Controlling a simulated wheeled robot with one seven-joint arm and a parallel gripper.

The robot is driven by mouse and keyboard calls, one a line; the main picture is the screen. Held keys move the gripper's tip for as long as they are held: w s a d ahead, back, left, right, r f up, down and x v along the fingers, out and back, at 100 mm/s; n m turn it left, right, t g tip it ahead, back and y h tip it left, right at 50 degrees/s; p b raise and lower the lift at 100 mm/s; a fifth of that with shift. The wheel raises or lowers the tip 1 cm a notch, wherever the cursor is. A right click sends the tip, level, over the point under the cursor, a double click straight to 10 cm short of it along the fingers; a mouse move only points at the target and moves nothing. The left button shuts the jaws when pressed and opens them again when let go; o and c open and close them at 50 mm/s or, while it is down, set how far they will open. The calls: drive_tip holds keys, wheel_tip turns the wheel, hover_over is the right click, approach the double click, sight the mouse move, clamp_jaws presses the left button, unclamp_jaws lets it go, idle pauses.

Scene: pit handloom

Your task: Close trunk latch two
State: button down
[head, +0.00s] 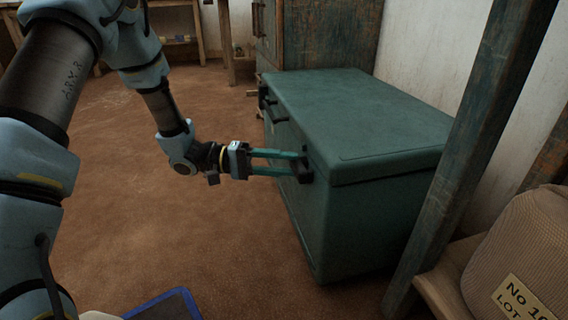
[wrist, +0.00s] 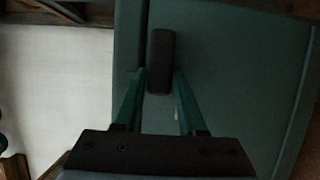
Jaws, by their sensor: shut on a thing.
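The green trunk (head: 350,115) stands on the floor with its lid down. A dark latch (head: 305,174) sits on its front near the closer corner, just below the lid edge. My gripper (head: 298,163) reaches it from the left and is shut on it. In the wrist view the latch (wrist: 160,50) is a dark upright bar between the two teal fingers of my gripper (wrist: 159,80), against the green trunk face (wrist: 230,80). Part of the latch is hidden by the fingers in the head view. Another dark latch (head: 264,95) shows at the trunk's far end.
A dark handle (head: 279,115) is on the trunk front between the latches. A wooden post (head: 465,150) stands close to the trunk's right side. A tan sack (head: 520,250) rests on a wooden ledge at lower right. The brown floor (head: 190,240) left of the trunk is mostly clear.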

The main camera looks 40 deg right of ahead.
drive_tip(key=shift+r+p, duration=0.1)
drive_tip(key=shift+p, duration=0.2)
drive_tip(key=n+h+p, duration=0.1)
drive_tip(key=n+p, duration=0.2)
drive_tip(key=p, duration=0.1)
drive_tip(key=shift+r+n, duration=0.15)
drive_tip(key=shift+n, duration=0.25)
drive_tip(key=n+h+p, duration=0.1)
drive_tip(key=n+p, duration=0.2)
drive_tip(key=n+h+p, duration=0.2)
drive_tip(key=n+p, duration=0.1)
drive_tip(key=n+h+p, duration=0.1)
drive_tip(key=n+p, duration=0.1)
drive_tip(key=n, duration=0.1)
drive_tip(key=n+t+h+p, duration=0.1)
drive_tip(key=n+p, duration=0.1)
drive_tip(key=n, duration=0.1)
drive_tip(key=shift+s+n+t, duration=0.1)
drive_tip(key=shift+n+t, duration=0.2)
drive_tip(key=shift+f+n+t+h+p, duration=0.2)
drive_tip(key=shift+n+t+h+p, duration=0.45)
drive_tip(key=shift+n, duration=0.9)
drive_tip(key=shift+f+n+t+h+p, duration=0.15)
drive_tip(key=shift+n+t+h+p, duration=0.2)
drive_tip(key=shift+n+t+p, duration=0.9)
drive_tip(key=shift+n+g, duration=0.4)
drive_tip(key=shift+c, duration=2.4)
unclamp_jaws()
drive_tip(key=shift+a, duration=0.1)
